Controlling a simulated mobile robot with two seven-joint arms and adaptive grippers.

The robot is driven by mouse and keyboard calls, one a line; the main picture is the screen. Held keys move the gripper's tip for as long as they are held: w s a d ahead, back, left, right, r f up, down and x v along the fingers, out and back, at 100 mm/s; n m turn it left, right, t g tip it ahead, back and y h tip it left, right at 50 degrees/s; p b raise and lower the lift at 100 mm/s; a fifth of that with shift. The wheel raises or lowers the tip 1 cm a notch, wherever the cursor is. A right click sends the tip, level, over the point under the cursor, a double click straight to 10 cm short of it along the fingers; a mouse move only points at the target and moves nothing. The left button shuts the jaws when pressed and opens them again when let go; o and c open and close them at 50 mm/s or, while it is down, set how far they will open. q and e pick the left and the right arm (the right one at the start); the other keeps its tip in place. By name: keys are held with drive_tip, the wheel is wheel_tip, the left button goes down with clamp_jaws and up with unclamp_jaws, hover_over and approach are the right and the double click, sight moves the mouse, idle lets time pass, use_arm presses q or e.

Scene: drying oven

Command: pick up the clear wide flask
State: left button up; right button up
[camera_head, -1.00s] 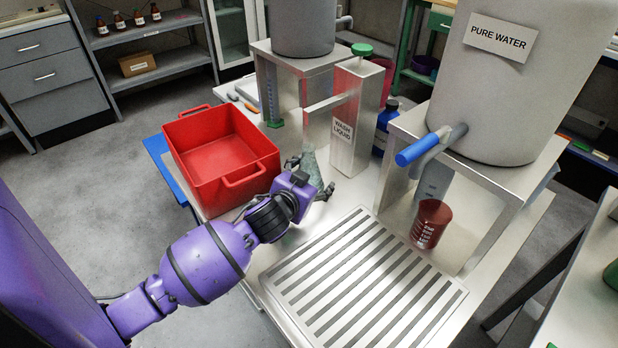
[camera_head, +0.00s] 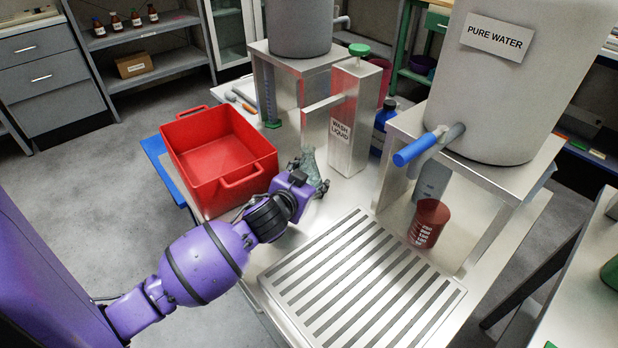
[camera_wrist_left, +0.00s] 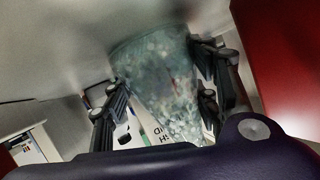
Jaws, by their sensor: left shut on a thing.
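The clear wide flask (camera_wrist_left: 160,85) is see-through, with a speckled greenish look, and sits between the fingers in the left wrist view. In the head view only a part of the flask (camera_head: 308,160) shows behind my left gripper (camera_head: 308,182). In the left wrist view the fingers of my left gripper (camera_wrist_left: 165,108) press on both sides of the flask. Whether the flask's base touches the table is hidden. My right gripper is in neither view.
A red bin (camera_head: 205,165) stands just left of my left gripper. The wash liquid dispenser (camera_head: 352,115) stands right behind it. A slatted drain tray (camera_head: 365,285) lies in front. A red beaker (camera_head: 428,222) stands under the pure water tank (camera_head: 495,90).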

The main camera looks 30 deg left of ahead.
sight(307, 159)
use_arm(q)
drive_tip(key=shift+r, duration=0.15)
drive_tip(key=shift+s+r, duration=0.15)
drive_tip(key=shift+r, duration=0.65)
wheel_tip(307, 159, up, 5)
drive_tip(key=shift+r+p, duration=0.2)
drive_tip(key=shift+p, duration=0.55)
drive_tip(key=f+p+v, duration=0.1)
drive_tip(key=p+v, duration=0.1)
drive_tip(key=v, duration=0.7)
drive_tip(key=s+a+f+p+v, duration=0.1)
drive_tip(key=f+p+v, duration=0.1)
drive_tip(key=v, duration=0.8)
drive_tip(key=shift+s+f+p, duration=0.2)
drive_tip(key=shift+s+p, duration=0.4)
drive_tip(key=shift+p, duration=0.05)
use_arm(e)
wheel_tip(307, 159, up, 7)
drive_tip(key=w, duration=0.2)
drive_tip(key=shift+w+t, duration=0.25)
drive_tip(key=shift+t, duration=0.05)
use_arm(q)
drive_tip(key=shift+a, duration=0.1)
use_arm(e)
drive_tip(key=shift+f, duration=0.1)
